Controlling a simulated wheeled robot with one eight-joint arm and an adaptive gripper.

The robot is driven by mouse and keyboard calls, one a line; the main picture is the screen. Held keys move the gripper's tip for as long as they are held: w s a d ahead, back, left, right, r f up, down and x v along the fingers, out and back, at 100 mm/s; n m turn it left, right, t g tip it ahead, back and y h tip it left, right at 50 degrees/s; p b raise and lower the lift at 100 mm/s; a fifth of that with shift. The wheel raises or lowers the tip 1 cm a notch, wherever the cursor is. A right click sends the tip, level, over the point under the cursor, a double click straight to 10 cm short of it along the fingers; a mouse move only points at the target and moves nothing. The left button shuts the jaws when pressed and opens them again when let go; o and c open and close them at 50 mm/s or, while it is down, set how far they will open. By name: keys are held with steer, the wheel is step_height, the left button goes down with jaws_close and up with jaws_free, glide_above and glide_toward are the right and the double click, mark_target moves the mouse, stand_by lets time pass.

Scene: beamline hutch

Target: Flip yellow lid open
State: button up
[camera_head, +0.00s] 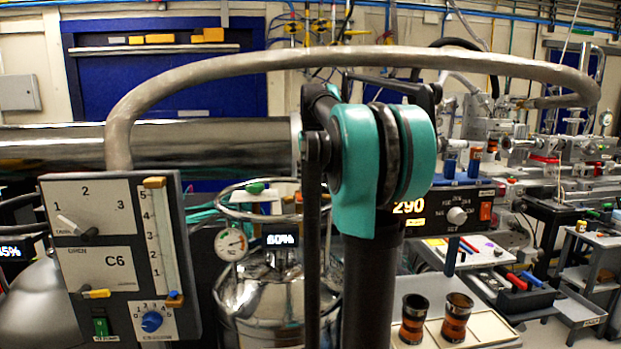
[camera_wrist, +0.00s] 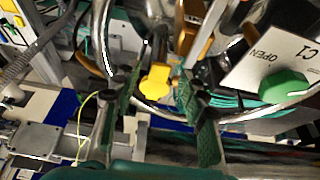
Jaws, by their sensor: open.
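A small yellow piece (camera_wrist: 155,81), which looks like the yellow lid, shows in the wrist view between the fingers of my gripper (camera_wrist: 160,84). The gripper is open, with one green-padded finger on each side of the piece. Gaps show on both sides, so the fingers do not appear to grip it. I cannot tell how far in depth the piece is from the fingertips, or whether it is raised. In the head view, my arm blocks the middle and I cannot make out the gripper or this piece.
A white panel (camera_wrist: 270,62) marked OPEN and C1, with a green knob (camera_wrist: 284,86), stands close to the right finger. A metal ring crosses behind the fingers. In the head view, a C6 panel (camera_head: 105,225) stands left and two brown cups (camera_head: 413,318) stand front right.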

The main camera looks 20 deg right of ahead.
steer(key=shift+w+f, duration=0.1)
steer(key=shift+f, duration=0.2)
steer(key=shift+c, duration=0.6)
jaws_close()
